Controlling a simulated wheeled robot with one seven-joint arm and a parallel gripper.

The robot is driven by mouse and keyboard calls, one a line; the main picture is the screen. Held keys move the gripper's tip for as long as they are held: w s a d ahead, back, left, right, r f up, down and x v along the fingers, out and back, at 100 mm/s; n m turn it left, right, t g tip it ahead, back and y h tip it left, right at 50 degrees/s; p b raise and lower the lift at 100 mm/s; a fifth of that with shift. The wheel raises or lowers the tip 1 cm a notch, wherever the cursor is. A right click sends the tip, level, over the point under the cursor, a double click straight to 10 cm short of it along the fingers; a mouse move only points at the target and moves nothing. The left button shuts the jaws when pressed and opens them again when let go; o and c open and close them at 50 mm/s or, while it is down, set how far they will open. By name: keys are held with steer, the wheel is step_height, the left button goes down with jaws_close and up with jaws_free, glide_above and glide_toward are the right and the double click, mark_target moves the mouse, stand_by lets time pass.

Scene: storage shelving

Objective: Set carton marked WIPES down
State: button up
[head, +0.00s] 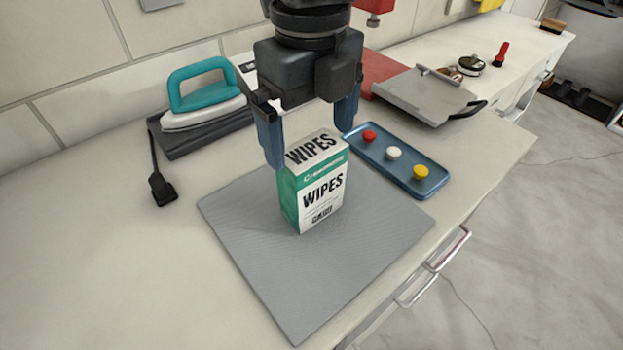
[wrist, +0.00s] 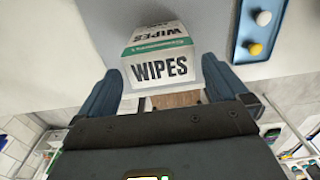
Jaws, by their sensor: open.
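The carton marked WIPES (head: 317,196), white and green, stands upright on a grey mat (head: 300,290) on the counter. It also shows in the wrist view (wrist: 158,68), its top towards the camera, between the two fingers. My gripper (head: 312,140) is open, its blue fingers either side of the carton's top. In the wrist view my gripper (wrist: 168,92) shows a gap between the carton and each finger. The carton's underside is hidden.
A blue tray (head: 377,170) with red, white and yellow knobs lies right of the mat. A teal-handled iron (head: 203,105) rests on a dark base at the left, with a cord and plug. A grey plate (head: 425,95) lies behind the tray. The counter's left front is clear.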

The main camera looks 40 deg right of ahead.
mark_target(312, 149)
steer(key=shift+s+f, duration=0.15)
steer(key=shift+f, duration=2.55)
steer(key=c, duration=0.7)
steer(key=shift+r, duration=0.1)
steer(key=shift+c, duration=0.2)
